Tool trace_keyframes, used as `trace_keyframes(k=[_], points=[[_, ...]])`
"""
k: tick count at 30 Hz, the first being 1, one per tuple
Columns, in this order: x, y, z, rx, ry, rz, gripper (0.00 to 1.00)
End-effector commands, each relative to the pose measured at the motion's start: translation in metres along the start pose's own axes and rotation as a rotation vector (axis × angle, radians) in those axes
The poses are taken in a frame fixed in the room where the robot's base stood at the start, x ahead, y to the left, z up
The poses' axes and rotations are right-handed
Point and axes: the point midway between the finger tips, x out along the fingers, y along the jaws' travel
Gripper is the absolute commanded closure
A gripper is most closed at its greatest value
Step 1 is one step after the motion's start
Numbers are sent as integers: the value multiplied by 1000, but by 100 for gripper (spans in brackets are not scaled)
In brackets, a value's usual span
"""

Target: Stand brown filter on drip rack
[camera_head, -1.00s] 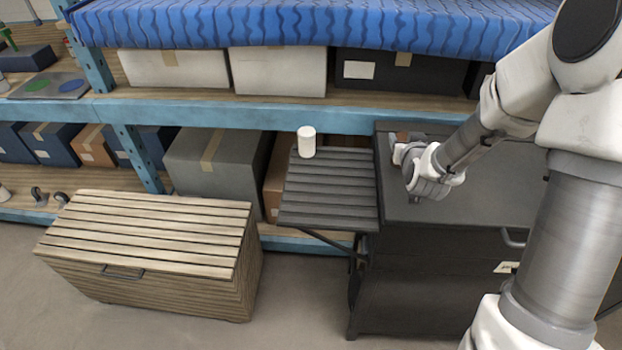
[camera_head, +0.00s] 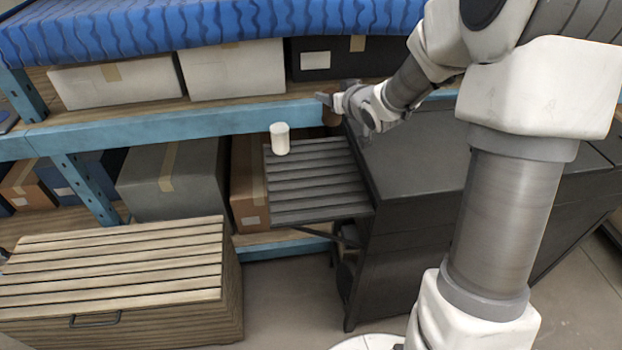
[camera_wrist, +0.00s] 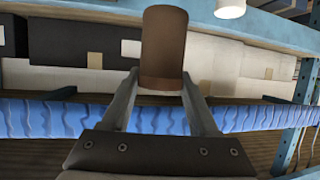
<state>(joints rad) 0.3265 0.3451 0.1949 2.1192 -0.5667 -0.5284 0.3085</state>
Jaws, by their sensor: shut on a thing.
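My gripper (camera_head: 328,97) is shut on the brown filter (camera_head: 331,117), a small brown cylinder. In the wrist view the brown filter (camera_wrist: 163,47) sits between the two fingertips (camera_wrist: 160,82). In the head view it is partly hidden by the gripper and hangs near the back left corner of the dark cabinet, close to the slatted rack. The grey slatted drip rack (camera_head: 315,190) juts out from the cabinet's left side. A white cylinder (camera_head: 280,139) stands upright at the rack's back left corner. It also shows at the top of the wrist view (camera_wrist: 230,8).
The dark cabinet (camera_head: 415,165) is right of the rack, its top mostly clear. A blue shelf beam (camera_head: 180,124) runs behind, with boxes above and below. A wooden slatted chest (camera_head: 110,265) stands at the left. Most rack slats are bare.

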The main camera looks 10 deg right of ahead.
Motion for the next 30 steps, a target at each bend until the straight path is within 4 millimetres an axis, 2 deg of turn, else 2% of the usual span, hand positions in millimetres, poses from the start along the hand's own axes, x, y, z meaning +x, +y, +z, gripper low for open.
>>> trace_keyframes(k=[7, 11, 14, 22, 26, 30], points=[[-2, 15, -9, -45, 5, -96, 97], [-6, 25, -8, -70, 3, -159, 97], [-11, 35, -2, -92, 2, -216, 97], [-38, 74, 31, -134, 0, -326, 97], [-44, 73, 41, -138, 1, -338, 97], [-46, 46, 61, -139, 1, -343, 97]])
